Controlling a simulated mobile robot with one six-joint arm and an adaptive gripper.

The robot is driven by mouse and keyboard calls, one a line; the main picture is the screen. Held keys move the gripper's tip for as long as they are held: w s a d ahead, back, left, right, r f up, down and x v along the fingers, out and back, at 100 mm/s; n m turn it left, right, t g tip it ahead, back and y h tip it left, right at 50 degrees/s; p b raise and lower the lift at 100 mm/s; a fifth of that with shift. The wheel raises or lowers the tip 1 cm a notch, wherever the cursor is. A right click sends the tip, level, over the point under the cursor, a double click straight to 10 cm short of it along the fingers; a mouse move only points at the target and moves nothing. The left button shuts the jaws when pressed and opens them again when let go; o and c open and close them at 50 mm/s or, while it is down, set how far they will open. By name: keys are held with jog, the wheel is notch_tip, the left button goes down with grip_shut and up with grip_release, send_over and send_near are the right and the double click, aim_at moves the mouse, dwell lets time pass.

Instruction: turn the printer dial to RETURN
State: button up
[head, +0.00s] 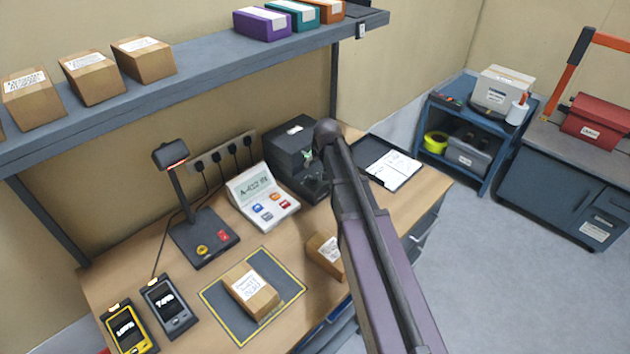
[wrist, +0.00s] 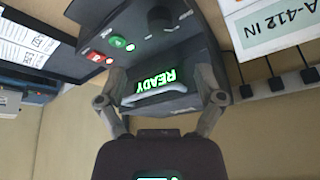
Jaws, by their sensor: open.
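The printer is a dark box (head: 288,143) at the back of the bench in the head view, partly hidden behind my arm. In the wrist view the printer (wrist: 188,65) shows a lit green READY display (wrist: 155,83), a green button, a red switch and a dark round dial (wrist: 160,19) near the top edge.
A label console (head: 263,197) reading A-422 or similar stands left of the printer, with a scanner stand (head: 203,237) beyond. Boxes (head: 250,291) (head: 325,256) sit on the bench front. A shelf (head: 200,78) hangs above.

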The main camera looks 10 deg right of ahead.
aim_at(314, 177)
jog(key=shift+b+x, duration=4.15)
jog(key=shift+x, duration=0.7)
jog(key=c, duration=1.2)
